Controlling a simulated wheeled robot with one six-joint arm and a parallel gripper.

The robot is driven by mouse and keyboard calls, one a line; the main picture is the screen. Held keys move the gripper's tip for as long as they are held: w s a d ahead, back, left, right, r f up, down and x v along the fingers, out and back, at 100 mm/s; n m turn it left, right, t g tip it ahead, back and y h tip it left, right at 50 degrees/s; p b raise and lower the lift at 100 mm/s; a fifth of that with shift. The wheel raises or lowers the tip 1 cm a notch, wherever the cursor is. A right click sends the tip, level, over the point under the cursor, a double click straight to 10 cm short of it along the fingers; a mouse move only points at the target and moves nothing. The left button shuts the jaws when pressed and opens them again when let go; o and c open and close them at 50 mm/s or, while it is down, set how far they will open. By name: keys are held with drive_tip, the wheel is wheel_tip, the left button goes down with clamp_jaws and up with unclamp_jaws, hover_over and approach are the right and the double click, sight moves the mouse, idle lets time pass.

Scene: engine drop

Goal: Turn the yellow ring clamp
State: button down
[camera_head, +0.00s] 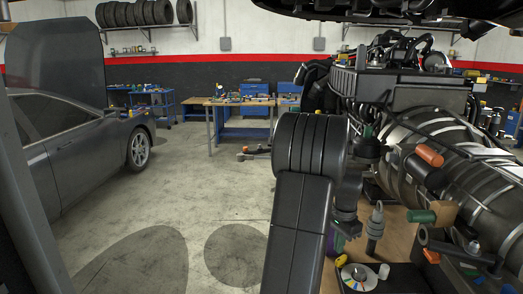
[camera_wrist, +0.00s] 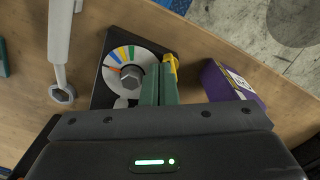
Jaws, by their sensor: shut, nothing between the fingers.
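My gripper (camera_wrist: 158,68) shows in the wrist view as two green fingers close together, shut with nothing held. A yellow part (camera_wrist: 171,66), likely the ring clamp, shows just right of the fingertips. It is mostly hidden behind the right finger, so I cannot tell its full shape or whether the finger touches it. Left of the fingers is a dial plate (camera_wrist: 119,53) with coloured segments and a hex nut (camera_wrist: 131,79) at its centre. The dial plate also shows in the head view (camera_head: 353,274), low and right of my arm.
A purple box (camera_wrist: 222,83) lies right of the fingers on the wooden surface (camera_wrist: 100,14). A grey wrench (camera_wrist: 60,50) lies at the left. In the head view, the large engine (camera_head: 430,140) fills the right side. A grey car (camera_head: 75,150) stands left, with open floor between.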

wheel_tip(320, 180, down, 6)
drive_tip(key=b, duration=0.4)
drive_tip(key=shift+f, duration=0.25)
drive_tip(key=shift+w+d, duration=0.2)
drive_tip(key=shift+w, duration=0.05)
idle(0.3)
drive_tip(key=shift+w+a+r+p, duration=0.1)
drive_tip(key=shift+w+a+p, duration=0.2)
drive_tip(key=shift+w+p, duration=0.15)
drive_tip(key=shift+w+a+p, duration=0.25)
drive_tip(key=shift+w+p, duration=0.05)
drive_tip(key=shift+w, duration=0.3)
drive_tip(key=shift+a, duration=0.25)
drive_tip(key=shift+a, duration=0.1)
wheel_tip(320, 180, up, 6)
drive_tip(key=p, duration=0.4)
drive_tip(key=shift+s, duration=0.1)
